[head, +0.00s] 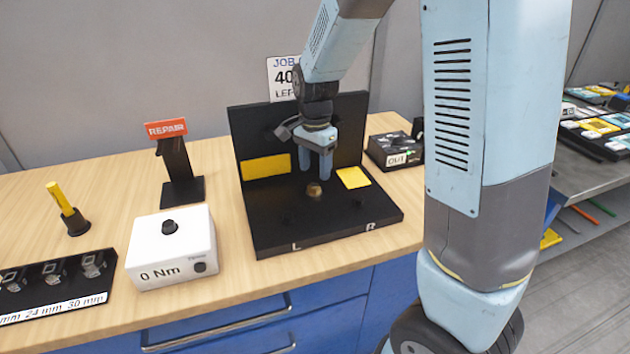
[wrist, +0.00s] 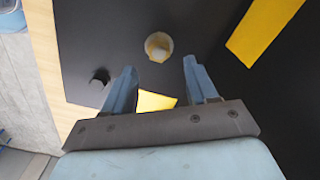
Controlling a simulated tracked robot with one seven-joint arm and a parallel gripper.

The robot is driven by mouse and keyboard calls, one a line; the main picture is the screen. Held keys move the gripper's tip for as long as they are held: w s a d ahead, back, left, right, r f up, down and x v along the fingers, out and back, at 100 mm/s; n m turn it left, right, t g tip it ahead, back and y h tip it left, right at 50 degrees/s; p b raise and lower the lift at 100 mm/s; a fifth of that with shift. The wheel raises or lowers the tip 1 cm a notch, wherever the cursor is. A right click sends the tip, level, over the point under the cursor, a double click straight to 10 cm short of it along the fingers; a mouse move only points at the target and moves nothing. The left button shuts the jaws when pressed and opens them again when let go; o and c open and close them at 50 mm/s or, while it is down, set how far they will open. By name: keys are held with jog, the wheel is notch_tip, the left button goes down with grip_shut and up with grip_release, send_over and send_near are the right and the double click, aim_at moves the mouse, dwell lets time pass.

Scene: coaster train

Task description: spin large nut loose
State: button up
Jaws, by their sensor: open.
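A brass-coloured nut (head: 314,190) sits on the black fixture board (head: 330,228), between the L and R marks. In the wrist view the nut (wrist: 158,46) shows as a pale round piece just beyond the fingertips, roughly midway between them. My gripper (head: 318,172) points down above the nut, with its two blue fingers apart. In the wrist view my gripper (wrist: 158,75) is open with nothing between the fingers. I cannot tell the exact height of the fingertips over the nut.
Dark pegs, one (head: 359,203) at the right, stand on the board. Yellow patches (head: 353,177) mark it. A white 0 Nm box (head: 172,250), a REPAIR stand (head: 178,165), a socket tray (head: 60,287) and a yellow-handled tool (head: 60,198) stand left. The OUT box (head: 396,150) is at right.

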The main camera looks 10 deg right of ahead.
aim_at(315, 185)
jog(key=shift+f, duration=2.5)
jog(key=c, duration=1.1)
